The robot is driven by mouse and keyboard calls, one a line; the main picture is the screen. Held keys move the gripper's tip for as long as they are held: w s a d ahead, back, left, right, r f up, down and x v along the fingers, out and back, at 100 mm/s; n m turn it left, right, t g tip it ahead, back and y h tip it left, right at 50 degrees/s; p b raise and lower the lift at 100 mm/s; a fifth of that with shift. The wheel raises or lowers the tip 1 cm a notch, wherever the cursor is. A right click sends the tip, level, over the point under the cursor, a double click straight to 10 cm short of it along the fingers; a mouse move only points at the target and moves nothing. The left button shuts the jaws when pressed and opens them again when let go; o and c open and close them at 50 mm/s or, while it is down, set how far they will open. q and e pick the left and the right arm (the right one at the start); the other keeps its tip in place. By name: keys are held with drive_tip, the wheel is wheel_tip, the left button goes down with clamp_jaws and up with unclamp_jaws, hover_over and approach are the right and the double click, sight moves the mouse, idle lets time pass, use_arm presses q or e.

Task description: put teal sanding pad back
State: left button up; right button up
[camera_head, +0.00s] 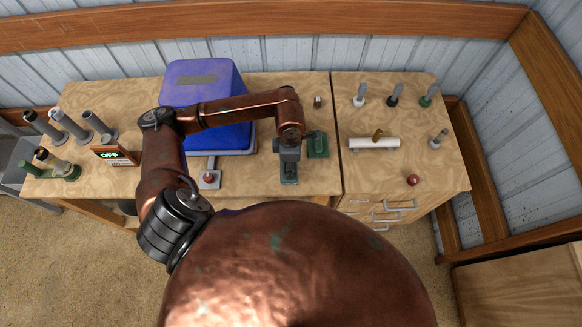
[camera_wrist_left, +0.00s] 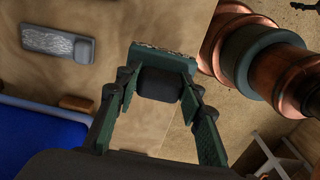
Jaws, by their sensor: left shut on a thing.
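The teal sanding pad (camera_wrist_left: 168,59) shows at the top of the fingers in the left wrist view, with a dark rounded grip below it. My left gripper (camera_head: 289,174) is shut on it, one finger on each side. In the head view this gripper hangs near the front edge of the worktable (camera_head: 250,187), and the pad is hard to make out there. A green block-like thing (camera_head: 318,145) lies just right of the gripper. My right gripper is not in view.
A blue box (camera_head: 205,80) stands behind my left arm. A red-topped lever (camera_head: 209,179) sits left of the gripper. Grey tubes and an "OFF" display (camera_head: 114,155) are at the left. A white cylinder (camera_head: 365,143) lies on the right-hand cabinet. The wrist view shows a grey pad-like thing (camera_wrist_left: 57,43).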

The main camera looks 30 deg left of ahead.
use_arm(q)
drive_tip(key=shift+w+f, duration=0.15)
drive_tip(key=shift+f, duration=0.05)
drive_tip(key=f, duration=0.1)
drive_tip(key=f+p, duration=0.1)
drive_tip(key=f, duration=0.1)
drive_tip(key=shift+w+d, duration=0.1)
drive_tip(key=shift+w, duration=0.1)
drive_tip(key=shift+f, duration=0.25)
drive_tip(key=shift+f, duration=0.2)
drive_tip(key=o, duration=1.3)
